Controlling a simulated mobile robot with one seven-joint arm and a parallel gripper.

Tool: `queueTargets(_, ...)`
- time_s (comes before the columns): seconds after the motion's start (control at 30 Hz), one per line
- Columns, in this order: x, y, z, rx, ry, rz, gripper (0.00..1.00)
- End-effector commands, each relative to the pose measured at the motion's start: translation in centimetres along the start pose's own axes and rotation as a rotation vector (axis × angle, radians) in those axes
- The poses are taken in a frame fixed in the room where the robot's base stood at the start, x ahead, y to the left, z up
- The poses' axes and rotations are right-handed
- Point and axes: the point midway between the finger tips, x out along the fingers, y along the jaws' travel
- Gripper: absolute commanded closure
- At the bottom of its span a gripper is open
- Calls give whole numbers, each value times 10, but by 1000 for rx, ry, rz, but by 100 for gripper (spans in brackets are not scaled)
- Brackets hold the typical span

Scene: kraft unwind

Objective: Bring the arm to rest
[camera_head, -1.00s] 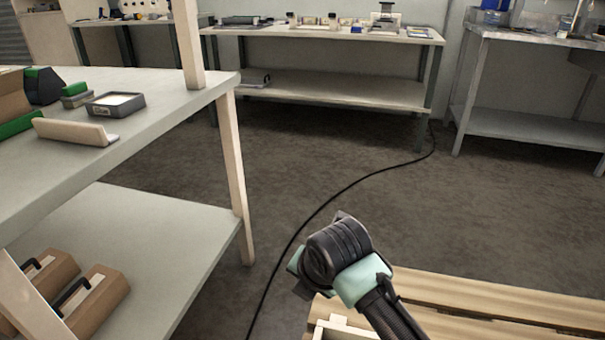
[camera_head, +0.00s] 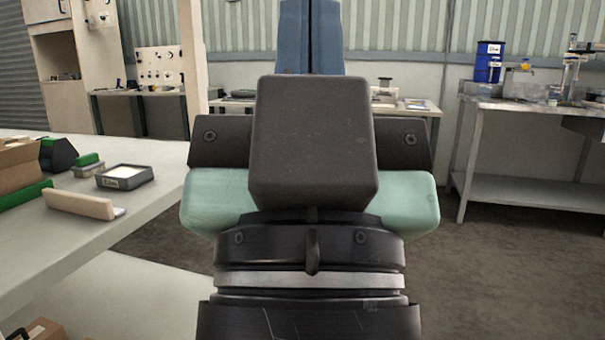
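My gripper (camera_head: 312,142) fills the middle of the head view, raised close in front of the camera. A dark box-shaped housing, mint-green side parts and black ringed wrist sections show. I see its back side, and no fingertips can be made out, so I cannot tell its opening. Nothing held can be seen. A blue upright shape with a dark centre line (camera_head: 311,38) shows just above the housing; I cannot tell whether it belongs to my gripper or stands behind it.
A pale workbench (camera_head: 150,205) at left carries a grey tray (camera_head: 124,176), a beige angled piece (camera_head: 80,203) and green-and-black items. A steel table (camera_head: 530,190) with a blue container (camera_head: 488,62) stands at the back right. Floor is open at right. My arm hides much of the back bench.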

Motion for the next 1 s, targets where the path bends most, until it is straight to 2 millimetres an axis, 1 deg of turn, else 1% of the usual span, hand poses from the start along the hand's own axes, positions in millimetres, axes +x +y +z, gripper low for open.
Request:
queueTargets(0.03,21,-3,-14,-5,-9,-9,100)
queueTargets(0.27,66,-4,-54,-10,-13,-11,100)
queueTargets(1.0,237,-9,-210,-9,-15,-15,100)
